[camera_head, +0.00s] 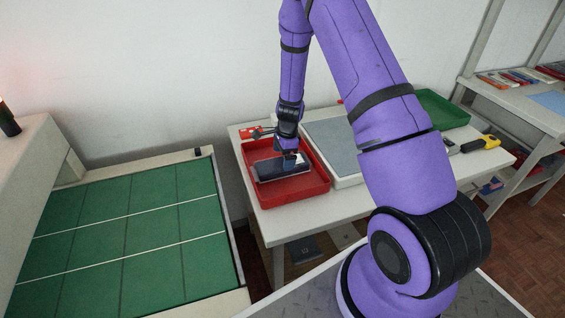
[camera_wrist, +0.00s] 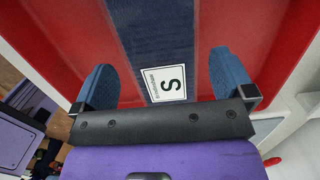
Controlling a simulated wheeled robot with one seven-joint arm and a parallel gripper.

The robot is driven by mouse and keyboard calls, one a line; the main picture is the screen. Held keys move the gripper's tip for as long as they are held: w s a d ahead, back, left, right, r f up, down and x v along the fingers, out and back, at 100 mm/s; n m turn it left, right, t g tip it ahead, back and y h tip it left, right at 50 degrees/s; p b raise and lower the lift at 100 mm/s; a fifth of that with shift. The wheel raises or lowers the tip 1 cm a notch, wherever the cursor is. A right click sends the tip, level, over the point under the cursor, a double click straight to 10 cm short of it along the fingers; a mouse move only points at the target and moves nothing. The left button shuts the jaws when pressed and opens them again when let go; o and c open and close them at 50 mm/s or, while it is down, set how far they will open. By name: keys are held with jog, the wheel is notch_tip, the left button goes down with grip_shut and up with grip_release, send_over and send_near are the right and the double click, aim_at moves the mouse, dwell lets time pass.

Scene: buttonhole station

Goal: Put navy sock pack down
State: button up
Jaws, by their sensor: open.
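The navy sock pack (camera_head: 270,170) lies in the red tray (camera_head: 304,189) on the white table. My gripper (camera_head: 290,158) is over the right part of the pack in the head view. In the wrist view my gripper (camera_wrist: 165,85) is open, its two blue fingers on either side of the pack with red tray floor showing between each finger and the pack. The fingertips' height above the tray floor is hard to tell.
A grey pad in a white frame (camera_head: 327,138) is right of the tray, partly behind my arm. A green gridded surface (camera_head: 130,235) is at left. A red item (camera_head: 254,132) is behind the tray.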

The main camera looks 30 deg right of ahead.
jog(key=s+a+r+n+t, duration=0.1)
jog(key=s+a+r+n, duration=0.2)
jog(key=r, duration=0.8)
jog(key=s+a+r+n+t, duration=0.1)
jog(key=s+r+n, duration=0.3)
jog(key=r, duration=0.8)
jog(key=s+a+r+n, duration=0.2)
jog(key=s+r+n, duration=0.15)
jog(key=r, duration=0.75)
jog(key=s+a+r+n+t, duration=0.1)
jog(key=s+r+n, duration=0.2)
jog(key=s, duration=0.4)
jog(key=s+a+r+n+t+h, duration=0.1)
jog(key=s+r+n, duration=0.2)
jog(key=s, duration=0.4)
jog(key=s+a+r+n+t, duration=0.1)
jog(key=s+r+n, duration=0.2)
jog(key=s, duration=0.5)
jog(key=shift+r+n, duration=0.35)
jog(key=shift+r, duration=0.1)
